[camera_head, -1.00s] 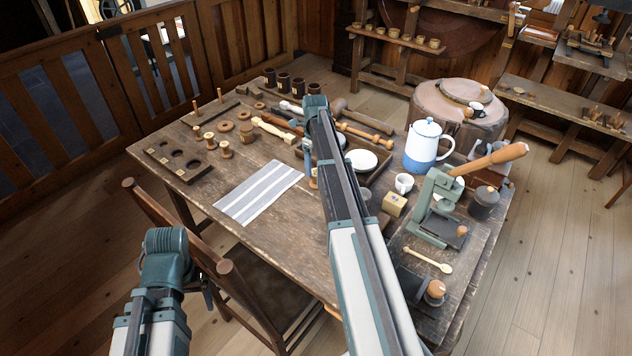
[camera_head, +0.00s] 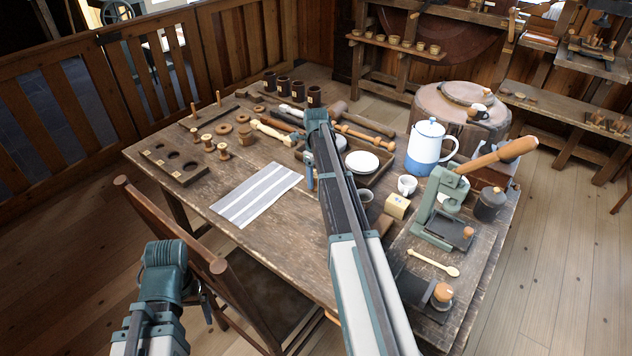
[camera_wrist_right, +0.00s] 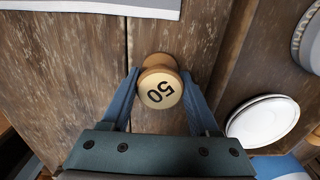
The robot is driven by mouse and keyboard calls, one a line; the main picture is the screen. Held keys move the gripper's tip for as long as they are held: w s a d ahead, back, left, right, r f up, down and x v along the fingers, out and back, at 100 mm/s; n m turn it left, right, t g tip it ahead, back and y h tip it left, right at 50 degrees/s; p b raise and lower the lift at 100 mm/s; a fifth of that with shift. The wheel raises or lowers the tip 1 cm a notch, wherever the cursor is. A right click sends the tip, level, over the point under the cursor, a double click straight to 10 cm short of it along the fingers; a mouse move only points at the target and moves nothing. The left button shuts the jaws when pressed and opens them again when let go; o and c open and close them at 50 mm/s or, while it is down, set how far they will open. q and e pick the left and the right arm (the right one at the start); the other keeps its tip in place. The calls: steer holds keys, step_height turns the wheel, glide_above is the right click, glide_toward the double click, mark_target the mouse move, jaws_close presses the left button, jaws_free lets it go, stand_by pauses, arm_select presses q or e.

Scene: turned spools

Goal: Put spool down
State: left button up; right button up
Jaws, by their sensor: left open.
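A pale wooden spool with a "50" on its end (camera_wrist_right: 160,90) stands between the two blue fingers of my right gripper (camera_wrist_right: 160,76) in the right wrist view. The fingers lie close against both its sides, and it is over bare tabletop; whether it touches the wood is hard to tell. In the head view my right gripper (camera_head: 310,178) points down onto the table right of the striped cloth, and my forearm hides most of it and the spool. My left gripper (camera_head: 206,302) hangs low beside the chair, away from the table, mostly hidden by its arm, and no object shows in it.
The striped cloth (camera_head: 256,193) lies left of my right gripper. White plates (camera_head: 362,161) on a tray, a cup (camera_head: 407,185) and a wooden block (camera_head: 396,207) stand to its right.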

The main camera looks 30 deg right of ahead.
steer(key=shift+c, duration=1)
steer(key=shift+r, duration=0.1)
steer(key=shift+r+p, duration=0.25)
steer(key=shift+p, duration=0.05)
step_height(320, 180, up, 3)
steer(key=p, duration=0.3)
steer(key=s+a, duration=0.3)
steer(key=a, duration=0.1)
steer(key=s+a+r+p, duration=0.1)
steer(key=s+a, duration=0.2)
steer(key=a, duration=0.1)
steer(key=s+a, duration=0.3)
steer(key=a, duration=0.2)
steer(key=shift+s+r, duration=0.2)
steer(key=shift+s, duration=0.05)
steer(key=shift+p, duration=0.3)
